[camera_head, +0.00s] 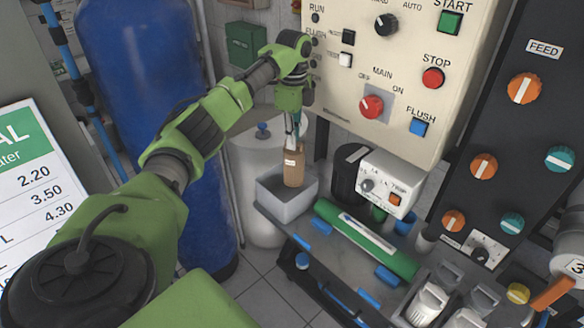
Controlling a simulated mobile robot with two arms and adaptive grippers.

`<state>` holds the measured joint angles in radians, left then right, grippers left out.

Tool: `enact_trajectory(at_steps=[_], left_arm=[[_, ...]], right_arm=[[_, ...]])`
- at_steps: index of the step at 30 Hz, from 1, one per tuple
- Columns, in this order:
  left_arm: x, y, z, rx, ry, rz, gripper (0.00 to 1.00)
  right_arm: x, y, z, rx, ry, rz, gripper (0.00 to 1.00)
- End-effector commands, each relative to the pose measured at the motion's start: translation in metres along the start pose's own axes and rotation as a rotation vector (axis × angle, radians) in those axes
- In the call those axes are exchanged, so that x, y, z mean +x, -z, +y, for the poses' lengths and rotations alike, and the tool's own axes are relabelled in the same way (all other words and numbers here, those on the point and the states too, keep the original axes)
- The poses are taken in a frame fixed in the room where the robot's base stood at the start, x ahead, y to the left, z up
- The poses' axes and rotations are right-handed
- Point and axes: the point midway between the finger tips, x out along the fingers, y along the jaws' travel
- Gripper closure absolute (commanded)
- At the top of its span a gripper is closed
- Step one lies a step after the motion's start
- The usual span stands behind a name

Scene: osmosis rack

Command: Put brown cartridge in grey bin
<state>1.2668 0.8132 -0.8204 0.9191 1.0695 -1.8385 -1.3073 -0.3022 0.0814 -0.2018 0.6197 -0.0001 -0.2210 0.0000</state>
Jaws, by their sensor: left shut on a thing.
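The brown cartridge (293,168) hangs upright from my left gripper (295,134), which is shut on its top end. The cartridge is over the grey bin (271,202), its lower end at about the height of the bin's rim in the picture. I cannot tell whether its bottom is inside the bin or just above it. The bin is an open box at the left end of the metal shelf. My right gripper is not in view.
A green cylinder (366,240) lies on the shelf between blue clips. A dark container (348,172) and a white control box (386,182) stand right of the bin. The cream control panel (400,70) rises behind. A blue tank (140,60) stands left.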

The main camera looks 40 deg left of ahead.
Motion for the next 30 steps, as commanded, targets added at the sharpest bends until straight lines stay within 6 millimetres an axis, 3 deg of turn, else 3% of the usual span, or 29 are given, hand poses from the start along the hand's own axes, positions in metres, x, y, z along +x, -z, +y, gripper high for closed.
enact_trajectory(at_steps=[3,9,21,30], left_arm=[[0.031,-0.001,0.002,-0.001,-0.004,-0.002,1.0],[0.067,0.0,0.001,-0.001,-0.001,0.0,1.0],[0.111,0.0,0.001,-0.001,0.0,-0.001,1.0],[0.114,0.0,0.0,0.0,0.001,0.0,1.0]], right_arm=[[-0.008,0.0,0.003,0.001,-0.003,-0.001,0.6],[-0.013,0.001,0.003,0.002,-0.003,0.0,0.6],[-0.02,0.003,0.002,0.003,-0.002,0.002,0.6],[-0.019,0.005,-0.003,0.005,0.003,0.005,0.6]])
